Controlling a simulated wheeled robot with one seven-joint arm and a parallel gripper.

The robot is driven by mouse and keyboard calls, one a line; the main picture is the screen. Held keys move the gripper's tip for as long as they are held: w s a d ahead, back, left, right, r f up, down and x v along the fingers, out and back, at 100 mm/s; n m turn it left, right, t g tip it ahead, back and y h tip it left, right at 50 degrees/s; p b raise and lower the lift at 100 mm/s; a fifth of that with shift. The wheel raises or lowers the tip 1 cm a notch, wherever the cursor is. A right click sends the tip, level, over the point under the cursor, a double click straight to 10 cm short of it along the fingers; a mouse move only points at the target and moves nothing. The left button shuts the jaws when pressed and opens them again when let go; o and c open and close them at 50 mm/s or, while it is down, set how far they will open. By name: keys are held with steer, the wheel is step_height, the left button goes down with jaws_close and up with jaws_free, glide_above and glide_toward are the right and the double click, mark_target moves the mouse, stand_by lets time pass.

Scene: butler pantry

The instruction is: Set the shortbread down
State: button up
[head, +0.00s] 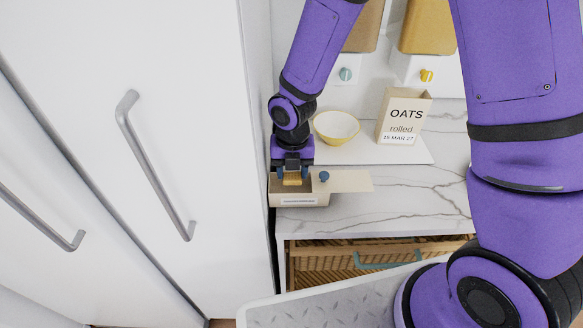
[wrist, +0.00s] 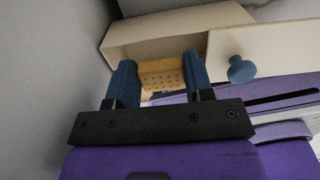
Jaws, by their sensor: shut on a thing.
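The shortbread (head: 292,181) is a golden-tan block; in the wrist view its dotted face (wrist: 163,75) shows between two blue fingers. My gripper (head: 292,174) is shut on it, pointing down. In the head view the shortbread appears over the open left part of a cream box (head: 298,200) with a pale label on its front. I cannot tell whether it is above the box's rim or inside. The box's flat lid (head: 350,181), with a blue knob (head: 324,176), is slid to the right. The box's floor is mostly hidden.
The box stands on a marble counter (head: 410,190), close to a tall white cabinet (head: 150,90) on the left. Behind are a yellow bowl (head: 336,128) and an oats carton (head: 403,117). An open drawer (head: 340,262) lies below the counter's front edge.

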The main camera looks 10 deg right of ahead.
steer(key=shift+f, duration=0.35)
steer(key=o, duration=0.9)
steer(key=s+d+r+m+t, duration=0.1)
steer(key=d+r+m, duration=0.25)
steer(key=r, duration=0.65)
steer(key=s+d+r+m+t, duration=0.1)
steer(key=d+r+m, duration=0.3)
steer(key=r, duration=0.7)
steer(key=s+d+r+m+t, duration=0.1)
steer(key=s+d+r+m, duration=0.5)
steer(key=m, duration=0.7)
steer(key=s+d+r+m+t, duration=0.2)
steer(key=s+d+r+m, duration=0.4)
steer(key=s+m, duration=0.4)
steer(key=m, duration=0.3)
steer(key=shift+r, duration=0.3)
